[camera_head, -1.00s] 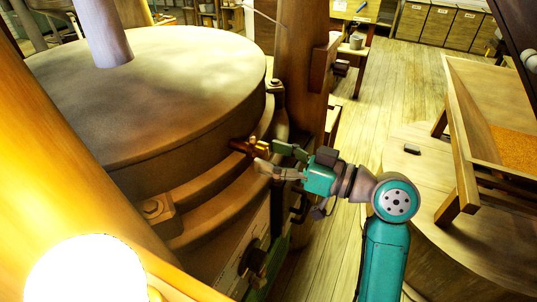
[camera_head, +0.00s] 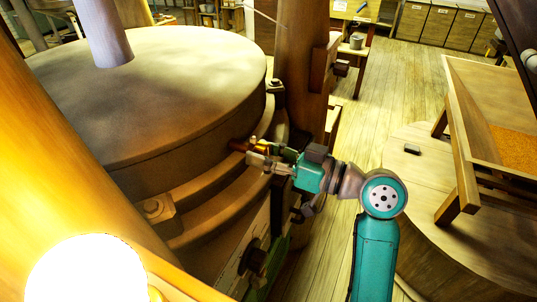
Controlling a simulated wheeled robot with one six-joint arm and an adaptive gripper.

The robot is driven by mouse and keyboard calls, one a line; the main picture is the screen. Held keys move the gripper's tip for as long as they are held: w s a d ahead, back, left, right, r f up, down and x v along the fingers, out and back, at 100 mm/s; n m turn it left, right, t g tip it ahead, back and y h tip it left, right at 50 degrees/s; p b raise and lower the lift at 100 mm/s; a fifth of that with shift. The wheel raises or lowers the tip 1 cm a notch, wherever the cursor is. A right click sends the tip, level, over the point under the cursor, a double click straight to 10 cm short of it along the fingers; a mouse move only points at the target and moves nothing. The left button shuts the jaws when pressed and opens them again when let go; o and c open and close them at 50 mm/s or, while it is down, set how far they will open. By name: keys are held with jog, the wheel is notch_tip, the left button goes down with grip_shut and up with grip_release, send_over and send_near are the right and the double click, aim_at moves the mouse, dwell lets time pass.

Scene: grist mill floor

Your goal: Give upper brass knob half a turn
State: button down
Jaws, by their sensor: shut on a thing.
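The upper brass knob (camera_head: 239,146) sticks out from the side of the round millstone casing (camera_head: 150,100), near its right edge. My gripper (camera_head: 262,153) is at the knob from the right, its fingers shut on it. The fingers hide part of the knob, so its exact turn position cannot be told. A dark knob (camera_head: 253,258) sits lower down on a pale panel below the casing.
A wooden post (camera_head: 298,70) stands just behind my gripper. A bright lamp (camera_head: 85,270) and a thick post (camera_head: 60,150) fill the near left. A wooden trough (camera_head: 480,150) with grain stands at right. Plank floor lies open beyond.

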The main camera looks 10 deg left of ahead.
jog(key=shift+m, duration=1.2)
jog(key=shift+m, duration=1.3)
jog(key=shift+m, duration=1.2)
jog(key=shift+m, duration=1.3)
